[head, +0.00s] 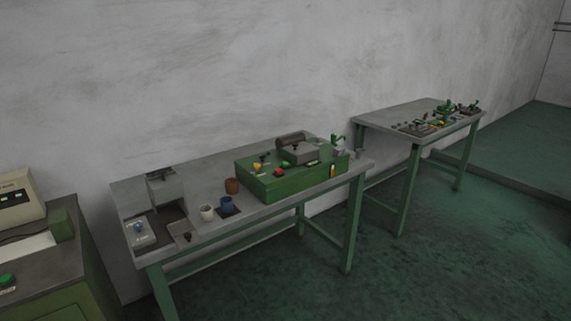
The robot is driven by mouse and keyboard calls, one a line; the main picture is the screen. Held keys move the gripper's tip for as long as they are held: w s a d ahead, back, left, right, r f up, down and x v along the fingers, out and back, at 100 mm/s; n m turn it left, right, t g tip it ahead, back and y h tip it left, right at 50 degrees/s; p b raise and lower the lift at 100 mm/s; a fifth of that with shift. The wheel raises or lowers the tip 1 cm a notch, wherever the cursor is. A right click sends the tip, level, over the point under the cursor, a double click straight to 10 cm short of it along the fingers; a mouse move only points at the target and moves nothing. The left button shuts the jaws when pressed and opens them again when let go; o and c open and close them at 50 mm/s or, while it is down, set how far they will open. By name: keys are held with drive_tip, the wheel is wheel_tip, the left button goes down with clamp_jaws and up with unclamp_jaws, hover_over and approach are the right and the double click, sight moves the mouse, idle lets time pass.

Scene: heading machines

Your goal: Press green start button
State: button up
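A green machine box (300,184) stands on the middle table. Its sloped face carries a red button (280,172), a yellow piece (257,167) and a small green piece (267,155). I cannot tell from here which green part is the start button. My gripper is not in view.
A beige machine (18,197) stands at left. A second table (385,115) holds small tools. Floor in front is clear.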

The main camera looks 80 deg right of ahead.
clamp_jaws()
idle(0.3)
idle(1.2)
